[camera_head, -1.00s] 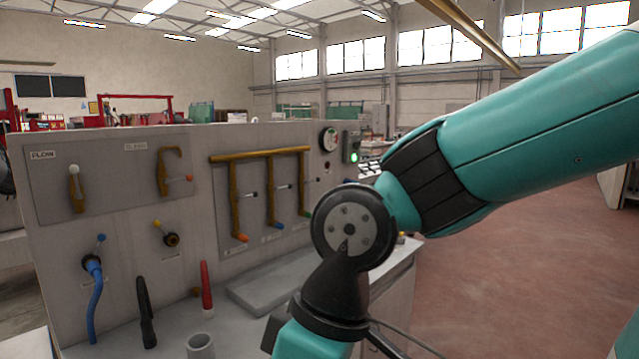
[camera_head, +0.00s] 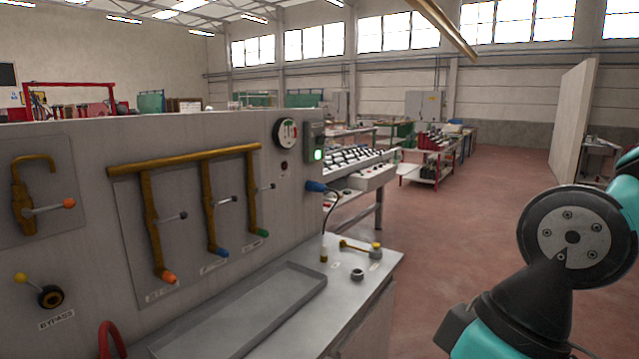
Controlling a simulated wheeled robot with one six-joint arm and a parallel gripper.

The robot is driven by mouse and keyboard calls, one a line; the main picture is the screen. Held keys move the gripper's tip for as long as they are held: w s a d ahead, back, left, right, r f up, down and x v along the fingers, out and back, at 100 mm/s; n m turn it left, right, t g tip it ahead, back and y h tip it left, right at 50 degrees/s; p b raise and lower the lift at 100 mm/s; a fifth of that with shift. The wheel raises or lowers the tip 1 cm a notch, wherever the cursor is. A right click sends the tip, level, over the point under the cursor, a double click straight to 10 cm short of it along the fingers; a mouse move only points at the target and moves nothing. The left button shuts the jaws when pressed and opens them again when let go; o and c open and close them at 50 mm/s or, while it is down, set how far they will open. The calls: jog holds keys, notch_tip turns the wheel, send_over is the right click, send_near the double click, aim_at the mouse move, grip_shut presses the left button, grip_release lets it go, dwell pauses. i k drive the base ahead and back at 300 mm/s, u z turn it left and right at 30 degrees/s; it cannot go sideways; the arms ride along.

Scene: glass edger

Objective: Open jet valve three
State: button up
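A brass manifold (camera_head: 185,157) on the grey panel feeds three down pipes, each with a small lever. The left pipe (camera_head: 151,225) ends in an orange tip, the middle pipe (camera_head: 208,205) in a blue tip and the right pipe (camera_head: 252,195) in a green tip. The right pipe's lever (camera_head: 266,187) sticks out to the right, roughly level. The labels below are too small to read, so I cannot confirm which is three. My arm is at the right edge, well apart from the valves; my gripper is out of view.
A shallow grey tray (camera_head: 240,318) lies on the bench below the pipes. A bypass valve (camera_head: 50,296) with a yellow knob is at left. A gauge (camera_head: 287,133) and green-lit box (camera_head: 317,150) are at the panel's right end. A brass fitting (camera_head: 360,250) lies on the bench.

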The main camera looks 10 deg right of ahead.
aim_at(273, 186)
jog(key=z, duration=0.2)
jog(key=i, duration=0.75)
jog(key=u, duration=0.6)
jog(key=i, duration=0.45)
jog(key=u, duration=0.5)
